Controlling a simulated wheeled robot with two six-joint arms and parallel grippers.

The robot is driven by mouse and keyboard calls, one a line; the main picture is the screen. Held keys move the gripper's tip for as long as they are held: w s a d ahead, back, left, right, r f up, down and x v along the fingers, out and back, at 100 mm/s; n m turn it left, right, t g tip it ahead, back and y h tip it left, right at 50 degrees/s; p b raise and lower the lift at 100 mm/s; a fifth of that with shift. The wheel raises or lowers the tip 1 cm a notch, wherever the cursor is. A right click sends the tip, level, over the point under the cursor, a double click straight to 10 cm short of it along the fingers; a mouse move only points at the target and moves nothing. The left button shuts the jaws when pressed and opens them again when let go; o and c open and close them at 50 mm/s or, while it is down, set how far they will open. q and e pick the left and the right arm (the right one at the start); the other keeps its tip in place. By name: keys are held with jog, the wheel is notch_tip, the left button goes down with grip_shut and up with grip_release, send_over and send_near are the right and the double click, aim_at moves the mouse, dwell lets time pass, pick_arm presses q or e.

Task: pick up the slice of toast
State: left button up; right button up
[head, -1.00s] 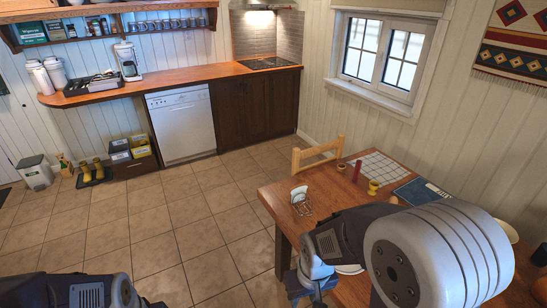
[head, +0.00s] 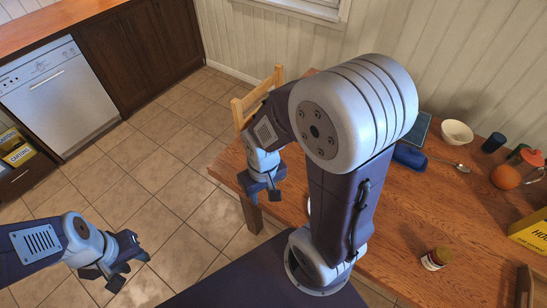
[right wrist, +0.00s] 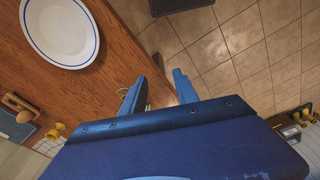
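I cannot make out a slice of toast in the current views; my right arm covers part of the table (head: 400,215) in the head view. My right gripper (head: 268,192) is above the table's left edge in the head view. In the right wrist view its two fingers (right wrist: 157,92) are apart with nothing held between them. A white plate with a blue ring (right wrist: 62,28) lies on the table at the upper left of that view. My left gripper (head: 118,272) hangs over the tiled floor at the lower left of the head view, its fingers apart and empty.
A wooden chair (head: 243,106) stands at the table's far side. The floor left of the table is clear.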

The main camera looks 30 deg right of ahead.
jog(key=w+d+f+n+t+h, duration=0.1)
jog(key=w+d+f+n+h, duration=0.1)
jog(key=w+n, duration=0.4)
jog(key=w+d+f+n+t+h+b, duration=0.1)
jog(key=w+d+f+n+h, duration=0.2)
jog(key=w+n+h, duration=0.3)
jog(key=w+d+f+n+t+h, duration=0.1)
jog(key=w+d+f+n+h, duration=0.2)
jog(key=w+n, duration=0.4)
jog(key=shift+f+n+t+h, duration=0.2)
jog(key=shift+n+h, duration=0.2)
jog(key=shift+n, duration=0.25)
jog(key=shift+f+n+t+h, duration=0.15)
jog(key=shift+n+h, duration=0.25)
jog(key=shift+n, duration=0.25)
jog(key=x, duration=0.4)
jog(key=shift+s+d, duration=0.2)
jog(key=shift+d, duration=0.2)
jog(key=shift+w+d+f, duration=0.15)
jog(key=shift+d+f, duration=0.1)
jog(key=shift+d, duration=0.05)
jog(key=shift+a+r, duration=0.1)
jog(key=c, duration=0.4)
grip_shut()
